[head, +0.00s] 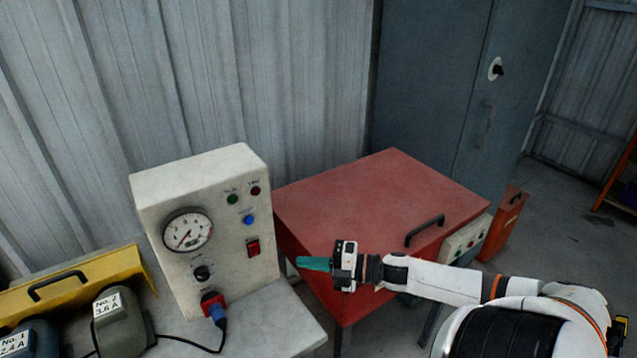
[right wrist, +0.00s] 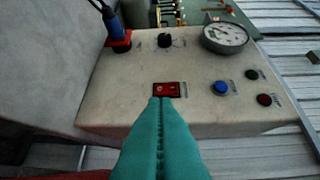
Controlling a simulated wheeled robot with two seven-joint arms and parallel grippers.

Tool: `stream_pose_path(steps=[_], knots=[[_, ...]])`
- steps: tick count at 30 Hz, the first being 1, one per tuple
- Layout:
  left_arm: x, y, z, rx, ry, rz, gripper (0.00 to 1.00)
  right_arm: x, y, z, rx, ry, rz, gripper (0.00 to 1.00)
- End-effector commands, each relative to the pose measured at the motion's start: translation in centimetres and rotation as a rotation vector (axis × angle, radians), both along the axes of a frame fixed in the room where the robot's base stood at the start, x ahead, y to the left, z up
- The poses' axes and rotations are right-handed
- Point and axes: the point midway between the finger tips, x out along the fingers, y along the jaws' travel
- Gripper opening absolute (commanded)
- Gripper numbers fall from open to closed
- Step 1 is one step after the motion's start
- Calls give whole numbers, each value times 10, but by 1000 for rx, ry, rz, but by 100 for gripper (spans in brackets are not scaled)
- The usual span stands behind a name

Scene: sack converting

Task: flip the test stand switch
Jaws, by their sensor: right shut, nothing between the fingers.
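The test stand (head: 205,225) is a pale box on a light bench, with a dial gauge, a knob, lamps and a plug on its front. Its red rocker switch (head: 253,246) is at the right side of the front panel. My right gripper (head: 301,263) is shut and empty, with teal fingers pointing left toward the switch from the right. In the right wrist view the fingertips (right wrist: 161,100) overlap the lower edge of the red switch (right wrist: 167,89); I cannot tell whether they touch it. My left gripper is not in view.
A red cabinet (head: 370,205) with a black handle stands right of the stand, below my right forearm. A blue plug (head: 216,311) and cable hang at the panel's lower edge. Labelled motors (head: 122,318) and a yellow box (head: 75,285) sit at the left.

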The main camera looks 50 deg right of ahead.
Motion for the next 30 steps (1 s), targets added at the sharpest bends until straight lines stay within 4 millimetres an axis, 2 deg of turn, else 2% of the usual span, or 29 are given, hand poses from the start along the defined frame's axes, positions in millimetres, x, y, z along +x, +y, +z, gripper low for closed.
stream_pose_path(steps=[3,8,30], knots=[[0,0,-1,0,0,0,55,-11,-7,-1,1,3,-1,0],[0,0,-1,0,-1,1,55,-18,-10,1,1,1,1,0],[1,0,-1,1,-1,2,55,-18,-11,1,1,1,0,0]])
